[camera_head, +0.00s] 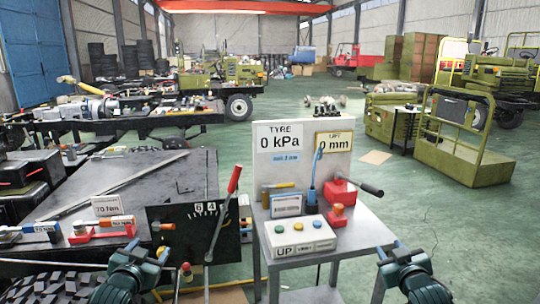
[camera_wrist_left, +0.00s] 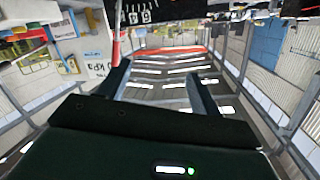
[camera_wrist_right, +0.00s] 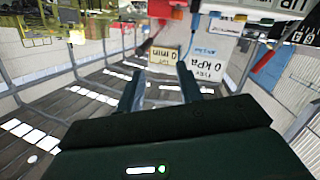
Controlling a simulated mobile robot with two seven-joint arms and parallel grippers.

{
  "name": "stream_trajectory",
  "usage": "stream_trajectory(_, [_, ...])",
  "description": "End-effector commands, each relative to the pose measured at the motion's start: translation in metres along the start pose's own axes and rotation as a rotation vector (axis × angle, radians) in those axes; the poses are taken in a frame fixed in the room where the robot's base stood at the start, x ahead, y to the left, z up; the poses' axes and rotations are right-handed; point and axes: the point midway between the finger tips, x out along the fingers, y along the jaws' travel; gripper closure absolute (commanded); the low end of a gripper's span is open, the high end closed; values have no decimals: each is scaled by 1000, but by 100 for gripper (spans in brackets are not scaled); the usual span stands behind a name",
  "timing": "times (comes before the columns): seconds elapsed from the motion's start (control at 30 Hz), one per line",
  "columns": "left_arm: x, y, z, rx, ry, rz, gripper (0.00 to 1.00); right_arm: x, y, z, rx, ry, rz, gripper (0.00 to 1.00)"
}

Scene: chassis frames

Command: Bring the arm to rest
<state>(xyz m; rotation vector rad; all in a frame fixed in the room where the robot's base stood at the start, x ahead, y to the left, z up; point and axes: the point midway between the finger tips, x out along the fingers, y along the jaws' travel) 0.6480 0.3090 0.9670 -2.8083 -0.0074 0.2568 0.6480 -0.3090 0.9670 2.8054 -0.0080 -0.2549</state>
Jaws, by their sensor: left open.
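My left gripper (camera_head: 146,251) is at the lower left of the head view, in front of the dark bench and the lever panel. In the left wrist view its two fingers (camera_wrist_left: 160,88) stand apart with nothing between them. My right gripper (camera_head: 390,249) is at the lower right of the head view, to the right of the grey metal stand. In the right wrist view its fingers (camera_wrist_right: 159,84) also stand apart, with nothing held. Both grippers point forward, and neither visibly touches anything.
The grey stand (camera_head: 345,235) carries a gauge board (camera_head: 302,160), a push-button box (camera_head: 297,236) and a red block with a black handle (camera_head: 342,193). A red-handled lever (camera_head: 234,180) rises beside it. Tools lie on the dark bench (camera_head: 150,178). Green floor (camera_head: 460,235) is clear at right.

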Motion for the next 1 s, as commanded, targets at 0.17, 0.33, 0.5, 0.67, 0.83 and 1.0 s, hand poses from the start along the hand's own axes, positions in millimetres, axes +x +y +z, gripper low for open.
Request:
stream_trajectory(0.17, [-58, 72, 70, -22, -87, 113, 36, -58, -72, 70, 23, -87, -113, 64])
stream_trajectory(0.33, [-147, 143, 130, -79, -189, 232, 36, -148, -143, 130, 81, -190, -233, 64])
stream_trajectory(0.5, [-239, 192, 162, -157, -287, 321, 36, -239, -193, 162, 160, -287, -322, 64])
stream_trajectory(0.67, [-294, 214, 170, -212, -346, 362, 36, -295, -214, 170, 215, -347, -363, 64])
stream_trajectory(0.83, [-314, 220, 172, -233, -369, 375, 36, -315, -221, 171, 236, -370, -376, 64])
stream_trajectory(1.0, [-315, 221, 172, -234, -370, 375, 36, -315, -221, 171, 236, -370, -377, 64])
